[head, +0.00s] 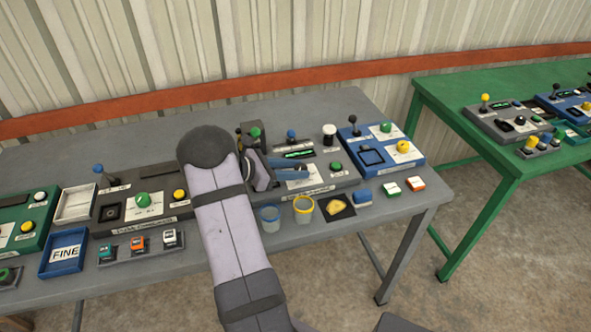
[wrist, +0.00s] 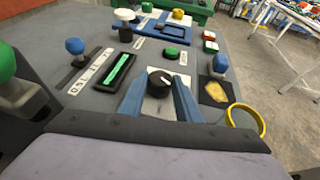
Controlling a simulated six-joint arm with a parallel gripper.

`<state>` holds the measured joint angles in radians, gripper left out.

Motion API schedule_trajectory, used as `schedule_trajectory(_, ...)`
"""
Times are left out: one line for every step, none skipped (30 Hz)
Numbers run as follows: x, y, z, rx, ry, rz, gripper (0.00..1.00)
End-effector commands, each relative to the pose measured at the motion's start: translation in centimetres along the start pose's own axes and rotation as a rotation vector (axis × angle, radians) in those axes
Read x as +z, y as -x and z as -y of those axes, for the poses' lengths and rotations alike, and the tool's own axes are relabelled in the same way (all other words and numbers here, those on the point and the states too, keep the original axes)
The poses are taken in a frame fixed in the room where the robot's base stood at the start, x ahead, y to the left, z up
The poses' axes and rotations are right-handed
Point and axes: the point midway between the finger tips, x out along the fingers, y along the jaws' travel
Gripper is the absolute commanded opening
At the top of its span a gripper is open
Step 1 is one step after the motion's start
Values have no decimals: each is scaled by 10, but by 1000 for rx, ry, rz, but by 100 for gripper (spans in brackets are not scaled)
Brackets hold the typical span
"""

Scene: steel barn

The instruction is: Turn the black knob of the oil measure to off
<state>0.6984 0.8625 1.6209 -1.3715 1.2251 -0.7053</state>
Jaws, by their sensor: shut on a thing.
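The black knob (wrist: 160,82) has a white mark on its top and sits over a white label plate on the grey oil measure (head: 347,181). My gripper (wrist: 160,93) has its two blue fingers on either side of the knob, shut on it. In the head view my gripper (head: 290,166) reaches over the oil measure from the left, and the knob is hidden there. The lettering around the knob is too small or covered to read. A lit green display (wrist: 119,69) lies left of the knob in the wrist view.
A blue-topped lever (wrist: 75,47), a green button (wrist: 171,53) and a white-topped post (wrist: 124,20) stand around the knob. A yellow-rimmed cup (head: 304,207) and a blue-rimmed cup (head: 269,216) stand in front. A blue panel (head: 380,147) stands at right.

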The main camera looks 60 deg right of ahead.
Motion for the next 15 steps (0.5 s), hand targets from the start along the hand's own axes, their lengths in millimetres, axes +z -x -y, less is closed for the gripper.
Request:
schedule_trajectory(1, 0, -2, -24, -14, 5, 8)
schedule_trajectory(0, -1, -3, -39, -20, 4, 8)
schedule_trajectory(1, -1, -3, -57, -28, 5, 8)
schedule_trajectory(1, -1, -3, -70, -33, 4, 8)
schedule_trajectory(1, 0, -3, -80, -37, 5, 8)
schedule_trajectory(1, 0, -3, -93, -40, 4, 8)
schedule_trajectory(1, 0, -3, -100, -44, 3, 8)
schedule_trajectory(1, 0, -3, -106, -46, 2, 8)
schedule_trajectory(1, 0, -3, -111, -47, 3, 8)
schedule_trajectory(2, 0, -3, -114, -48, 2, 8)
schedule_trajectory(2, 0, -3, -115, -49, 2, 8)
schedule_trajectory(2, 0, -3, -116, -49, 2, 8)
schedule_trajectory(2, 1, -3, -116, -49, 2, 8)
schedule_trajectory(2, 1, -3, -116, -48, 2, 8)
schedule_trajectory(2, 1, -3, -115, -48, 2, 8)
